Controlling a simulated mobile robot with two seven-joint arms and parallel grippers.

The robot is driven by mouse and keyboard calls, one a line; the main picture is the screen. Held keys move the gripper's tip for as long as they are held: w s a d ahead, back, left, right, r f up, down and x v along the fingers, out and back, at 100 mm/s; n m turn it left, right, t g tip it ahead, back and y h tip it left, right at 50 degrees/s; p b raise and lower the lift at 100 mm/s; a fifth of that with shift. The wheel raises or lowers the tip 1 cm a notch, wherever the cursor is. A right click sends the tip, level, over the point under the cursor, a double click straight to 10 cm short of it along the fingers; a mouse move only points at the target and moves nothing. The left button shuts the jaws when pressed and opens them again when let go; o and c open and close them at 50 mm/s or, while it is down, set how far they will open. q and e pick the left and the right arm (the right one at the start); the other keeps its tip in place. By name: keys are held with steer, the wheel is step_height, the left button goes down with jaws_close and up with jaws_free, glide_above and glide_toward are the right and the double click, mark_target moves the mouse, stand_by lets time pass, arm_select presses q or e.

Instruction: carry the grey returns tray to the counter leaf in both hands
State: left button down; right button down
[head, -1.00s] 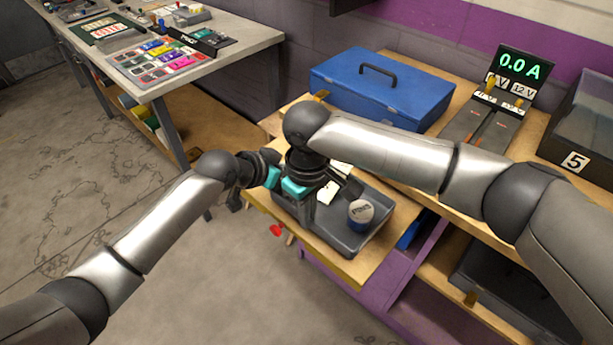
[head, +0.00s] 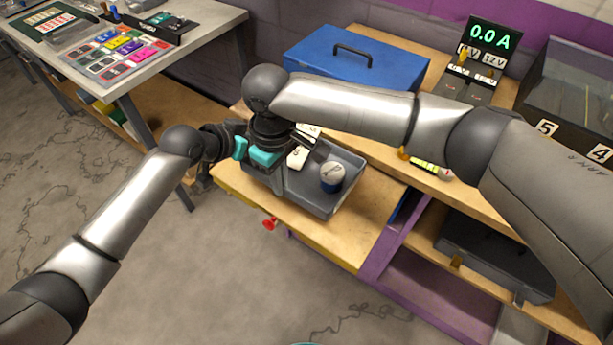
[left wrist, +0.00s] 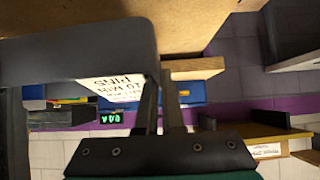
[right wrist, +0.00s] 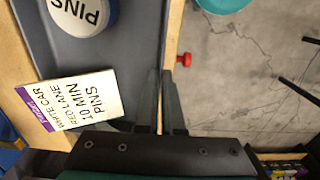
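The grey returns tray (head: 343,197) is over the light wooden counter leaf (head: 340,243); I cannot tell whether it touches the wood. It holds a round PINS tin (head: 332,177) and a white card (head: 297,157); both also show in the right wrist view, the tin (right wrist: 82,14) and the card (right wrist: 75,100). My right gripper (right wrist: 160,75) is shut on the tray's rim. My left gripper (left wrist: 161,85) appears shut on the tray at its left end, with the contact partly hidden. In the head view both grippers are close together, and my right arm covers part of the tray.
A blue toolbox (head: 355,67) and a meter reading 0.0 A (head: 490,38) stand on the bench behind. A numbered case (head: 570,90) is at right. A red knob (head: 269,223) sits below the leaf's front edge. A grey table (head: 200,45) stands at left.

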arm_select(q)
steer(key=shift+f, duration=0.15)
arm_select(e)
steer(key=shift+f, duration=0.15)
